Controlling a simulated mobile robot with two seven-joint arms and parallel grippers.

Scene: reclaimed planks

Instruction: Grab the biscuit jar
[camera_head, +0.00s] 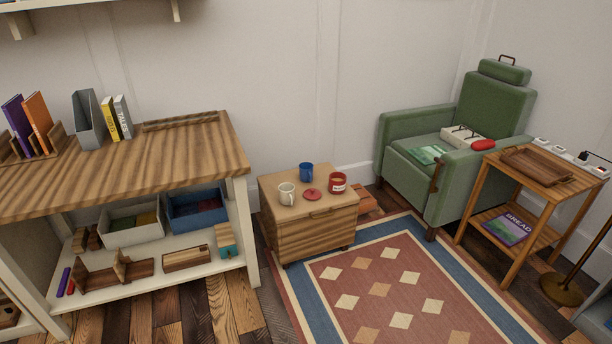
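A small red jar (338,184) with a pale label stands upright on top of a low wooden cabinet (312,240). It looks open at the top and may be the biscuit jar; its label is too small to read. A round red lid (312,194) with a knob lies beside it, to its left. Neither of my grippers is in view.
A blue mug (306,172) and a cream mug (287,194) stand on the same cabinet. A wooden shelf unit (200,160) is at left. A green armchair (455,185) and a side table (560,180) are at right. A patterned rug (400,270) covers the clear floor.

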